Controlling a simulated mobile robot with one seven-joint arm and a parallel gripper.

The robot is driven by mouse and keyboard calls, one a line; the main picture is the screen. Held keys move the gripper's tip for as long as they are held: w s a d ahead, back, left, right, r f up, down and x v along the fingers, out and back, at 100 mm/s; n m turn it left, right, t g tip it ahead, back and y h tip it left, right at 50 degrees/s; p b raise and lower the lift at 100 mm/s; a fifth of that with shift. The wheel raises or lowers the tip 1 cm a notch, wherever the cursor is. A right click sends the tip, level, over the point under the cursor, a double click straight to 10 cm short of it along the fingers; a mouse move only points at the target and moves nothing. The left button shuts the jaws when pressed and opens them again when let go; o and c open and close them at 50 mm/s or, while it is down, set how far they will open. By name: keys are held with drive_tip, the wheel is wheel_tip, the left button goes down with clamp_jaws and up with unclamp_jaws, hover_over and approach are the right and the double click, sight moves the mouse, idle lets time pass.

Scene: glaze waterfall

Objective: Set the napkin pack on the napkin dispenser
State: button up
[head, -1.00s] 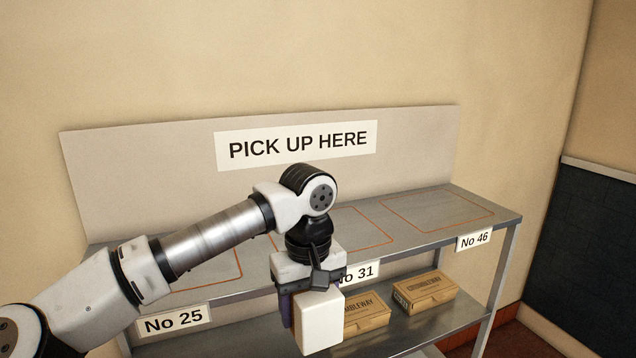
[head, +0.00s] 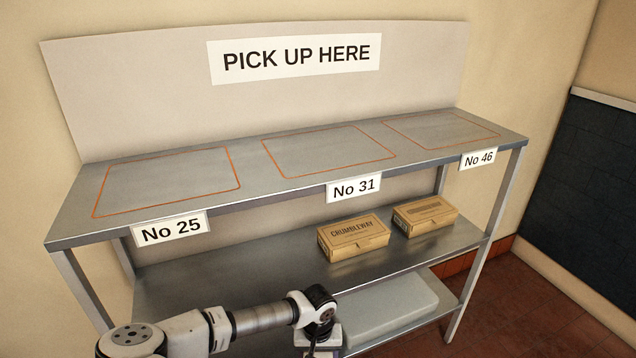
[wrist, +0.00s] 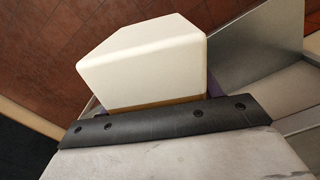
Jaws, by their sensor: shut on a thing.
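My gripper (head: 322,350) is low in the head view, cut off by the bottom edge, in front of the shelf unit. In the wrist view it is shut on a white block (wrist: 145,60), which I take to be the napkin pack. The block fills the space beyond the dark bar of my gripper, with a thin brown strip along its near edge. Small purple parts show beside it. The fingertips are mostly hidden. I cannot make out a napkin dispenser in either view.
A metal shelf unit (head: 250,190) has several empty orange-outlined spaces on top. Two brown boxes, one at the left (head: 353,238) and one at the right (head: 425,215), stand on its middle shelf. A pale grey box-like thing (head: 395,308) is lower down. Red tiled floor is at right.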

wheel_tip(320, 180, down, 9)
drive_tip(key=s, duration=0.2)
drive_tip(key=w+r, duration=0.4)
drive_tip(key=shift+w+r, duration=0.1)
drive_tip(key=shift+r, duration=0.3)
drive_tip(key=s+f, duration=0.4)
drive_tip(key=f, duration=0.1)
drive_tip(key=shift+s+f, duration=0.3)
drive_tip(key=shift+f, duration=0.1)
